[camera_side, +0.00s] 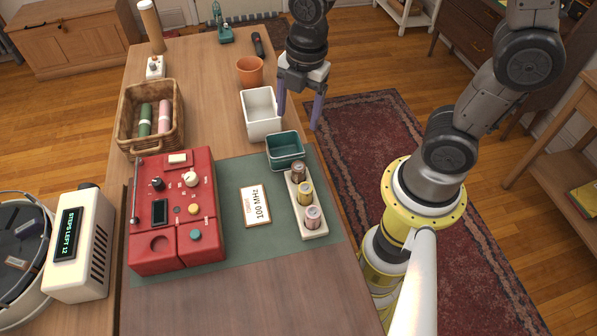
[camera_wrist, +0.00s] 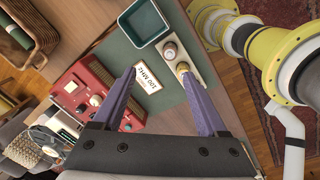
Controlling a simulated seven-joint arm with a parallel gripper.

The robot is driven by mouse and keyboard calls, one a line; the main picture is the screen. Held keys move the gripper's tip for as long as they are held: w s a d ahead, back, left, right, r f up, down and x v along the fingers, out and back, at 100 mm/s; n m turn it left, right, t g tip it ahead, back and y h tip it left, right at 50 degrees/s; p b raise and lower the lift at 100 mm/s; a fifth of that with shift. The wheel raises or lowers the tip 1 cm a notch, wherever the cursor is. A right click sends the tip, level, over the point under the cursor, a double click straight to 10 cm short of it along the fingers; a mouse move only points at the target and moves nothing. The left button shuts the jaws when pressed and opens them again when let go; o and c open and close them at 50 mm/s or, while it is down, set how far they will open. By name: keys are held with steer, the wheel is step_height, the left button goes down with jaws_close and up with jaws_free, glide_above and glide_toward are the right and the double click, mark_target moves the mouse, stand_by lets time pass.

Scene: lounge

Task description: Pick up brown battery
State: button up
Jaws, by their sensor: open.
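The brown battery (camera_side: 298,172) stands upright at the far end of a cream holder (camera_side: 317,233) on the green mat. A yellow battery (camera_side: 305,194) and a pink battery (camera_side: 313,217) stand in the same row. My gripper (camera_side: 298,121) is open and empty, pointing down near the table's right edge, beside the white bin and away from the batteries. In the wrist view the brown battery (camera_wrist: 170,50) and the yellow battery (camera_wrist: 183,68) show beyond my fingertips (camera_wrist: 159,74). The pink battery seems hidden there by the right finger.
A teal bin (camera_side: 286,164) stands just behind the holder, with a white bin (camera_side: 261,132) beyond it. A red radio-like device (camera_side: 172,235) and a "100 MHz" card (camera_side: 256,206) lie left. A wicker basket (camera_side: 124,137) is farther back. The near table is clear.

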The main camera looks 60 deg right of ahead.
steer(key=g, duration=0.1)
glide_above(298, 166)
steer(key=f, duration=1)
steer(key=shift+d+f, duration=0.2)
steer(key=shift+f, duration=0.05)
steer(key=shift+a+f, duration=0.15)
steer(key=shift+f, duration=3)
jaws_close()
